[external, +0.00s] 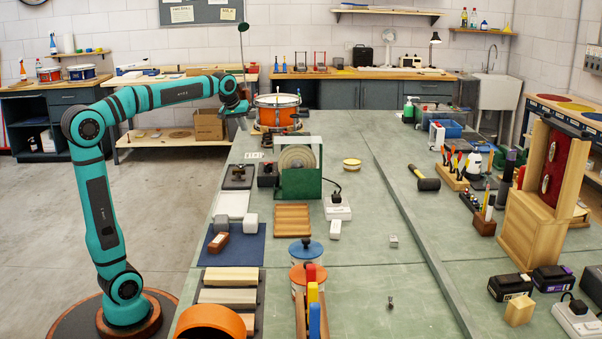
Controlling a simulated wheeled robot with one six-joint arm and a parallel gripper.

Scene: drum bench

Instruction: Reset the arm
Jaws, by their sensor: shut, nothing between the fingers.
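My gripper (238,113) is at the end of my teal arm, which reaches from the lower left up and over to the far left part of the bench. It is small in this view and looks shut. It is up near the left side of the orange drum (278,112), above the bench top. A thin stick with a dark green round head (243,27) stands upright just above the gripper. I cannot tell what the stick is attached to.
The green bench (365,270) holds a green machine with a round disc (299,170), a blue-lidded jar (306,252), wooden slats (292,219) and an orange ring (211,322). A mallet (424,178) lies to the right. The middle right of the bench top is largely clear.

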